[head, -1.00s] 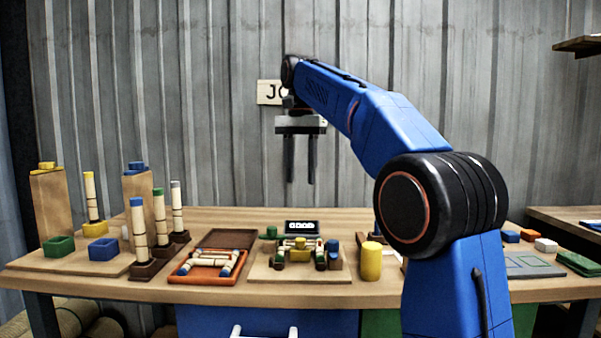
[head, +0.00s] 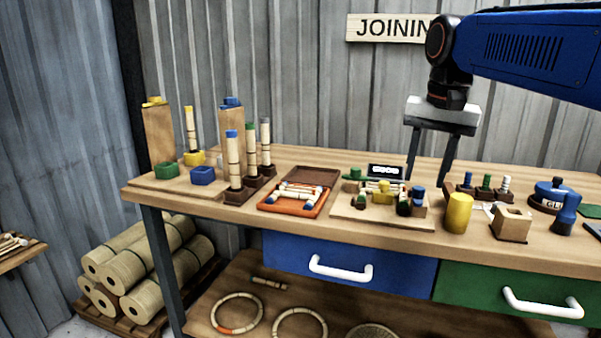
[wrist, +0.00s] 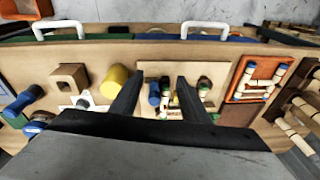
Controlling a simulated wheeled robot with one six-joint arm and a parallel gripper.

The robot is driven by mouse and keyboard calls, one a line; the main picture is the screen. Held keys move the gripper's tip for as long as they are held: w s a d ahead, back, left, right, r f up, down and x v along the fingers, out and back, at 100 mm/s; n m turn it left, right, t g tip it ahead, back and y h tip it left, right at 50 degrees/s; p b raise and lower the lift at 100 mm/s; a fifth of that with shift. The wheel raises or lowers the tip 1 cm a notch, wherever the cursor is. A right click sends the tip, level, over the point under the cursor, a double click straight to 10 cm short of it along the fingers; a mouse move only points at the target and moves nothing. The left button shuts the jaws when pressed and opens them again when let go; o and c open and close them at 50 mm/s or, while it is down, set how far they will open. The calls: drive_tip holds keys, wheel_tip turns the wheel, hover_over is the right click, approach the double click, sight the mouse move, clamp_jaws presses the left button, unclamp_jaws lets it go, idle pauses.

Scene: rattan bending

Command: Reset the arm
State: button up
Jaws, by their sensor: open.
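My gripper (head: 430,155) hangs pointing down over the right part of the workbench (head: 330,160) in the head view, its two dark fingers apart with nothing between them. In the wrist view my gripper (wrist: 155,95) is open, above a wooden board with small coloured parts (wrist: 163,72). The same board (head: 350,212) lies on the bench in the head view, left of a yellow cylinder (head: 458,212). My blue arm reaches in from the right edge.
An orange tray with rattan pieces (head: 295,198) and capped rattan posts (head: 234,160) stand to the left. A wooden block with a hole (head: 511,223) and a blue glue bottle (head: 566,212) are on the right. Blue (head: 345,265) and green drawers (head: 510,290) are below. Rattan rolls (head: 140,265) lie at lower left.

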drive_tip(key=s+d+f+n+t, duration=0.1)
drive_tip(key=s+f+n, duration=0.1)
drive_tip(key=s+f, duration=0.8)
drive_tip(key=s+d+f+n+t, duration=0.1)
drive_tip(key=s+f+n, duration=0.2)
drive_tip(key=s+f, duration=0.8)
wheel_tip(320, 180, down, 6)
drive_tip(key=shift+s+d+r+t, duration=0.15)
drive_tip(key=shift+s+d+t, duration=0.05)
drive_tip(key=shift+d+t, duration=0.1)
